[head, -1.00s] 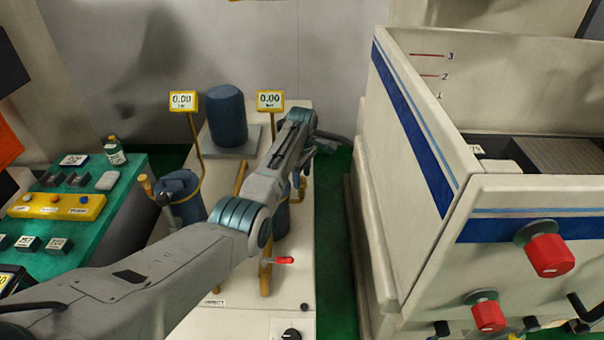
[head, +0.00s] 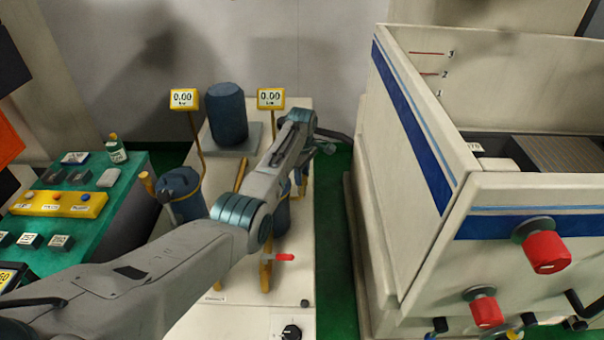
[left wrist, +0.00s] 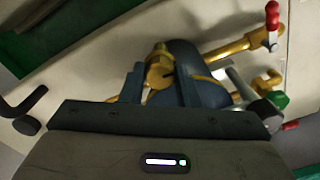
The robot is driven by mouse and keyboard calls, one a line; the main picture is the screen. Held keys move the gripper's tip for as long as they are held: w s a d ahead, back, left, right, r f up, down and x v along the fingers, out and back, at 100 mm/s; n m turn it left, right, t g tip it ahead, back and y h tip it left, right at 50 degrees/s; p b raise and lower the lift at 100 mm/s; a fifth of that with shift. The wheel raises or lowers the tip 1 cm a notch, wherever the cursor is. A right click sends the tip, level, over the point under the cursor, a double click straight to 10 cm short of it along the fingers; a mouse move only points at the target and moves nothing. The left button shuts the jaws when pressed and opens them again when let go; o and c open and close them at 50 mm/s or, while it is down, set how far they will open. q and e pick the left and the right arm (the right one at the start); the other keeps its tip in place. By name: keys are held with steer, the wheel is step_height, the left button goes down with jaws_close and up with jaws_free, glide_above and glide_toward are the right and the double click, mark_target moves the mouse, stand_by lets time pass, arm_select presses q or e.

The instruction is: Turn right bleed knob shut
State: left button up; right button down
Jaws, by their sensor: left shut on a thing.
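The right bleed knob (left wrist: 160,72) is a small yellow brass-coloured piece on top of the right blue filter housing (left wrist: 200,62). My left gripper (left wrist: 159,84) is shut on it, with one finger on each side, in the left wrist view. In the head view the right housing (head: 282,218) is partly covered by my left arm, and the knob is hidden there. My left gripper (head: 303,172) is mostly hidden behind its own wrist. My right gripper is in neither view.
A left blue housing (head: 180,192) stands beside it. Gauges (head: 184,98) and (head: 270,98) read 0.00. A red lever (head: 284,257) sits on yellow pipe in front. A large cream tank (head: 410,150) stands to the right, and a green bench (head: 118,182) to the left.

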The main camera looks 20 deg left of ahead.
arm_select(q)
steer(key=m, duration=0.1)
steer(key=m+p, duration=0.1)
steer(key=m, duration=0.1)
steer(key=shift+r+m+p, duration=0.25)
steer(key=shift+m+p, duration=0.1)
steer(key=shift+m, duration=0.05)
steer(key=m+p, duration=0.1)
steer(key=m, duration=0.3)
steer(key=shift+w+m, duration=0.1)
steer(key=shift+m, duration=0.2)
steer(key=m+p, duration=0.1)
steer(key=m, duration=0.3)
steer(key=shift+m, duration=0.3)
steer(key=shift+m+p, duration=0.4)
steer(key=shift+m, duration=1.8)
steer(key=shift+w, duration=0.1)
steer(key=o, duration=1)
steer(key=shift+c, duration=0.2)
steer(key=shift+s+f, duration=0.1)
steer(key=shift+s, duration=0.1)
